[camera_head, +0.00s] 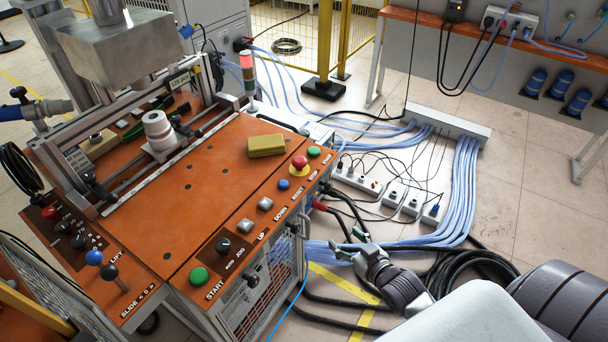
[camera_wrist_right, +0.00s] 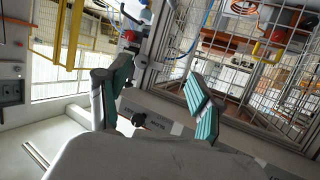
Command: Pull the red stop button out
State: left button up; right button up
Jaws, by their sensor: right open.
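The red stop button (camera_head: 299,162) is a mushroom head on a yellow ring, on the orange panel near the right edge of the heater's table in the head view. My right gripper (camera_head: 347,242) is to the right of the table and lower in the picture, apart from the button. Its two teal-padded fingers are spread with nothing between them, as the right wrist view (camera_wrist_right: 160,97) also shows. I cannot make out the stop button in the wrist view. My left gripper is not in view.
Near the button are a green button (camera_head: 314,152), a blue button (camera_head: 284,184) and a yellow block (camera_head: 266,145). Power strips (camera_head: 356,181) and bundled blue cables (camera_head: 463,190) lie on the floor to the right. A wire cage (camera_wrist_right: 250,75) fills the wrist view's upper right.

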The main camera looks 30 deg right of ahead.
aim_at(304, 166)
notch_tip(304, 166, up, 16)
jog(key=w+a+n+t+y+b, duration=0.1)
jog(key=w+a+t+y, duration=0.1)
jog(key=a+t, duration=0.15)
pick_arm(q)
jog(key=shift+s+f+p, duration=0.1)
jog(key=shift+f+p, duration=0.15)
jog(key=shift+p, duration=0.45)
pick_arm(e)
jog(key=w, duration=0.4)
jog(key=w+a, duration=0.1)
jog(key=w, duration=0.8)
jog(key=shift+w+a+f, duration=0.1)
jog(key=shift+a+f, duration=0.05)
grip_shut()
